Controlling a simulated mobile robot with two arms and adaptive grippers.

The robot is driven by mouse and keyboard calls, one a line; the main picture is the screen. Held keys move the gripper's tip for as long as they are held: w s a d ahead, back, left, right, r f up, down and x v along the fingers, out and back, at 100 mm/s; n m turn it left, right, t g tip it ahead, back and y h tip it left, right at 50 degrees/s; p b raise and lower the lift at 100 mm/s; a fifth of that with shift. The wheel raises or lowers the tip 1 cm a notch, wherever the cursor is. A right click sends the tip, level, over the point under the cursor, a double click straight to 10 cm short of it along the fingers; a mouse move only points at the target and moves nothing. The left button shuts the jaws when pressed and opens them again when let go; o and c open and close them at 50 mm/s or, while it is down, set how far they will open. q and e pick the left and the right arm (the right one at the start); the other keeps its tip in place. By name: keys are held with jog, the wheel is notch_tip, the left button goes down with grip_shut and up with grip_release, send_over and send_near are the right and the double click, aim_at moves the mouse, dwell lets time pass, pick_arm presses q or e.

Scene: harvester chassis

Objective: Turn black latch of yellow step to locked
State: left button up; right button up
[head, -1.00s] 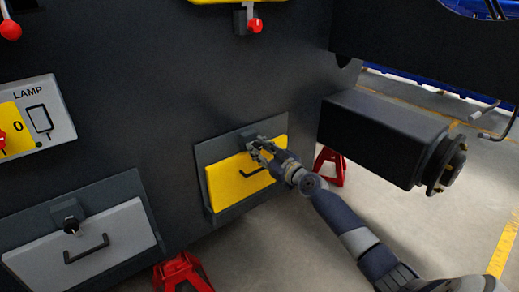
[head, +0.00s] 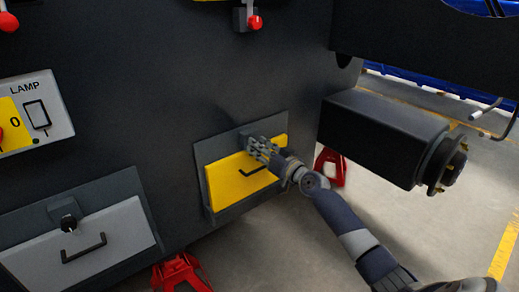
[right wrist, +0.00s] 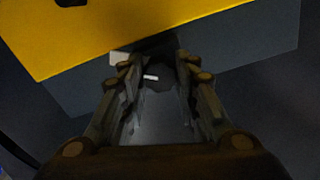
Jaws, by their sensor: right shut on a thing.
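The yellow step (head: 228,184) sits in a dark frame on the chassis wall, with a black handle (head: 252,171) on its face. It also shows in the right wrist view as a yellow band (right wrist: 120,28). My right gripper (head: 257,145) is at the top edge of the step. It is shut on the black latch (right wrist: 162,77), which sits between the fingers in the right wrist view, dark and hard to make out. A small white mark shows beside it. In the head view the fingers hide most of the latch. My left gripper is not in view.
A grey step (head: 100,240) with its own black latch (head: 68,222) is at lower left. A lamp panel (head: 50,97) is above it. A black box-shaped beam (head: 385,140) juts out right of my arm. Red stands (head: 180,272) are below the chassis.

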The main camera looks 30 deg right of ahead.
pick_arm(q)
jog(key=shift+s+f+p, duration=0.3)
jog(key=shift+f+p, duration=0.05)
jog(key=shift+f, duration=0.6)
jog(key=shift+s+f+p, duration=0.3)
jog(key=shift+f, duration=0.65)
pick_arm(e)
jog(key=shift+d+f+m, duration=0.1)
jog(key=shift+f+m, duration=0.05)
jog(key=shift+m, duration=5.95)
jog(key=o, duration=1.1)
jog(key=shift+c, duration=0.2)
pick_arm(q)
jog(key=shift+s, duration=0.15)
pick_arm(e)
jog(key=shift+s, duration=0.1)
jog(key=s+d, duration=0.1)
jog(key=s, duration=1.1)
